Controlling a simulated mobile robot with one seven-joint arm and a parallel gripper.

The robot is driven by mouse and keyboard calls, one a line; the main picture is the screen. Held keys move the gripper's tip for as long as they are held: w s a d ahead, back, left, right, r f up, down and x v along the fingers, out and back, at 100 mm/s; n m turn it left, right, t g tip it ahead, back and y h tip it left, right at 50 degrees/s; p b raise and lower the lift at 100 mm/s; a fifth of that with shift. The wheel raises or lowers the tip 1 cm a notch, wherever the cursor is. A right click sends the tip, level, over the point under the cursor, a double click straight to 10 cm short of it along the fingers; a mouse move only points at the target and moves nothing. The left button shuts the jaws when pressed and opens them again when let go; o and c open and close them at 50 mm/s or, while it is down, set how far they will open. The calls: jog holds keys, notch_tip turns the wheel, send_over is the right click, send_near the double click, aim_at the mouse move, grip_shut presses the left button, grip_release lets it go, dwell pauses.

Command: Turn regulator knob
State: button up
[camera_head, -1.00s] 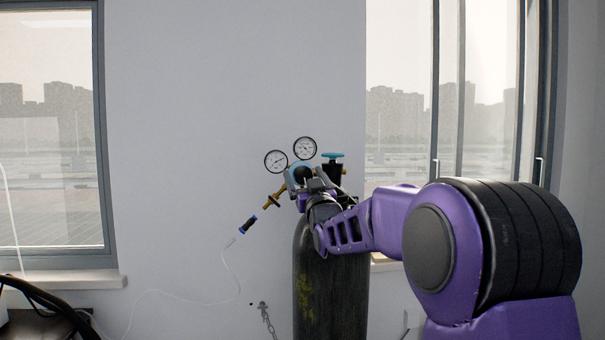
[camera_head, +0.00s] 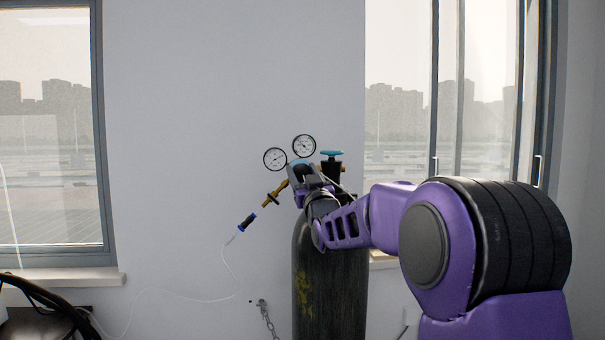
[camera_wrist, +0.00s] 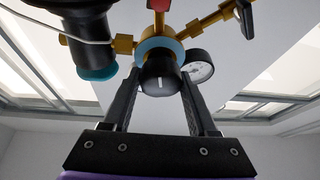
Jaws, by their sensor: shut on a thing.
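The regulator knob (camera_wrist: 160,80) is black with a white line on its face and shows in the wrist view, in front of a blue ring (camera_wrist: 148,48) on the brass regulator body. The fingers of my gripper (camera_wrist: 160,88) lie on both sides of the knob and are shut on it. In the head view my gripper (camera_head: 306,176) is at the regulator, above the dark gas cylinder (camera_head: 330,280). It hides the knob there; only a bit of blue shows above the fingers.
Two round gauges (camera_head: 275,159) (camera_head: 304,146) sit just above my gripper. A valve with a blue handwheel (camera_head: 332,154) stands close to its right. A brass outlet (camera_head: 274,194) and hose connector (camera_head: 246,222) extend lower left. A wall chain (camera_head: 266,318) hangs left of the cylinder.

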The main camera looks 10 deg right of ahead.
jog(key=shift+f+n, duration=0.1)
jog(key=shift+n, duration=0.2)
jog(key=n+g+y+b, duration=0.1)
jog(key=n+y, duration=0.1)
jog(key=n, duration=0.2)
jog(key=shift+n+y, duration=0.3)
jog(key=shift+n, duration=0.1)
jog(key=n+g+y, duration=0.1)
jog(key=n, duration=0.2)
jog(key=n+p, duration=0.1)
jog(key=n, duration=0.2)
jog(key=shift+a+r+g+y, duration=0.1)
jog(key=shift+r+g+y, duration=0.1)
jog(key=shift+g+y, duration=0.2)
jog(key=n+g+p, duration=0.1)
jog(key=n+p, duration=0.1)
jog(key=n, duration=0.1)
jog(key=n+g+p, duration=0.1)
jog(key=n+p, duration=0.2)
jog(key=shift+n+g, duration=0.3)
jog(key=shift+a+f+n+g+p, duration=0.15)
jog(key=shift+n+g+p, duration=0.35)
jog(key=shift+n+p, duration=0.65)
jog(key=shift+f+n+h+p, duration=0.1)
jog(key=shift+n+h+p, duration=0.2)
jog(key=shift+n, duration=0.25)
jog(key=shift+f+g, duration=0.1)
jog(key=shift+g, duration=0.2)
